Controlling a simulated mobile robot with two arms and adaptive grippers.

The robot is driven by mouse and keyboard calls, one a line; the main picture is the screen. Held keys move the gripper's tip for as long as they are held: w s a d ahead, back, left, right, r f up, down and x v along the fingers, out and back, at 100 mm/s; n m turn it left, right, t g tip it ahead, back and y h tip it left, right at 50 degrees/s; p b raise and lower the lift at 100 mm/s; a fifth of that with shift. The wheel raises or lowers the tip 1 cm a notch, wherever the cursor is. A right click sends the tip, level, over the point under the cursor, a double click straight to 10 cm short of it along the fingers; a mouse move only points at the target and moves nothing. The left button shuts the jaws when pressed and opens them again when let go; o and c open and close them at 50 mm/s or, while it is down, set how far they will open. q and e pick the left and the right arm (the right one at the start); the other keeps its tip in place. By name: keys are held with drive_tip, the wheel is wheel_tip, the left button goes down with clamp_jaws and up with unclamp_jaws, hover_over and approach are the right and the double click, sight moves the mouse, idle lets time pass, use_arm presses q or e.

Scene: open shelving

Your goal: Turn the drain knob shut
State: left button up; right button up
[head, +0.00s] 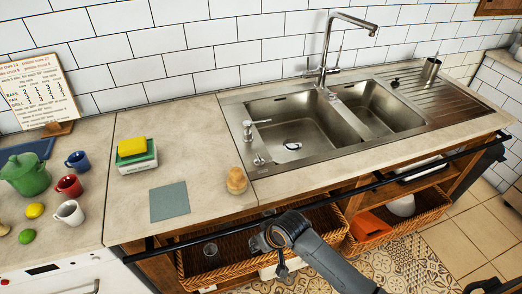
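The steel sink (232,122) is set in the counter. A small round metal knob (258,160) sits on its front left rim and may be the drain knob; its turn position is too small to read. My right arm comes in from the bottom right. Its gripper (281,270) hangs low in front of the counter, below and apart from the knob. Its fingers are small and dark, so I cannot tell whether they are open. My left gripper is not in view.
A wooden-looking round item (236,181) sits left of the knob. A black rail (340,192) runs along the counter front, above baskets (190,268).

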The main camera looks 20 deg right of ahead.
drive_tip(key=w+a+r+n+p, duration=0.1)
drive_tip(key=w+r, duration=0.3)
drive_tip(key=r, duration=0.5)
drive_tip(key=w+a+r+p, duration=0.1)
drive_tip(key=w+r, duration=0.3)
drive_tip(key=r, duration=0.4)
drive_tip(key=m+h, duration=0.2)
drive_tip(key=m, duration=0.1)
approach(259, 157)
drive_tip(key=p+x, duration=0.1)
drive_tip(key=x, duration=0.6)
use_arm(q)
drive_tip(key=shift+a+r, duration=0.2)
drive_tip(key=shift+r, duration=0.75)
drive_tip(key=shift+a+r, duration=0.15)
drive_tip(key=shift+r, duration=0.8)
use_arm(e)
drive_tip(key=shift+x, duration=0.75)
drive_tip(key=shift+t, duration=0.3)
clamp_jaws()
